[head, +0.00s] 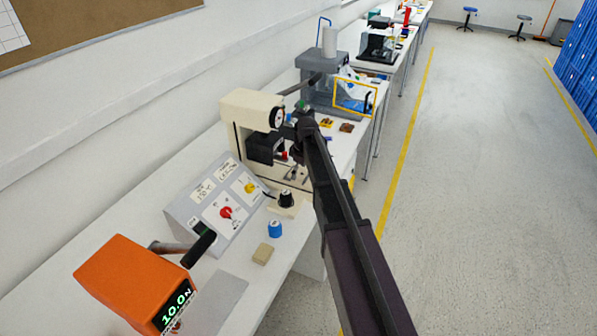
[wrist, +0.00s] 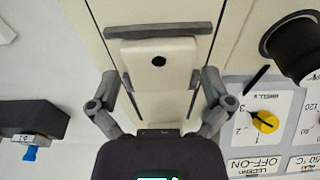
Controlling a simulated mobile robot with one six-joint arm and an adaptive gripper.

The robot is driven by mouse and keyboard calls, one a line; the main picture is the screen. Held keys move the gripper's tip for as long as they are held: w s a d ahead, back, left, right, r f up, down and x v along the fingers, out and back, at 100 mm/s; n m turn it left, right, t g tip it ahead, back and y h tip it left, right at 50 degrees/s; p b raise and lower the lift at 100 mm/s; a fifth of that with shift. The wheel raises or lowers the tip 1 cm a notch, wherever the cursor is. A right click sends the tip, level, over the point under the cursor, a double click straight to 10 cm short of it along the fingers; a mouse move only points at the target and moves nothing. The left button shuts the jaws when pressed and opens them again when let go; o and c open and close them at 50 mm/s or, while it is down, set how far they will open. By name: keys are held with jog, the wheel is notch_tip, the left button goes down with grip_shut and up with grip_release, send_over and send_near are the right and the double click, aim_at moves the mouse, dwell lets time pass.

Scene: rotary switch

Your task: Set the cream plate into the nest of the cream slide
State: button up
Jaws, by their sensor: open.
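In the wrist view, a cream plate (wrist: 158,62) with a round dark hole lies between my fingertips. It sits over a long cream strip that looks like the cream slide (wrist: 160,106), with a dark bar along its far edge. I cannot tell from this angle whether it is fully seated in a nest. My gripper (wrist: 161,80) is open, its fingers on either side of the plate's near part; whether they touch it is unclear.
A grey control panel with a yellow knob (wrist: 265,121) is right of the gripper in the wrist view. On the bench in the head view are a red-knobbed panel (head: 226,212), an orange display box (head: 135,285), a blue-capped item (head: 275,228) and a tan block (head: 263,254). The aisle is clear.

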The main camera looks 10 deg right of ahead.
aim_at(303, 174)
jog(key=shift+r, duration=0.2)
notch_tip(303, 174, up, 12)
jog(key=s+d+p, duration=0.1)
jog(key=p, duration=1.1)
jog(key=shift+d, duration=0.2)
jog(key=shift+f, duration=0.1)
dwell(0.4)
jog(key=s+a+m+g+h, duration=0.1)
jog(key=s+m, duration=0.9)
jog(key=s, duration=1.8)
jog(key=shift+a+m, duration=0.25)
jog(key=shift+m, duration=0.15)
jog(key=shift+d+f, duration=0.1)
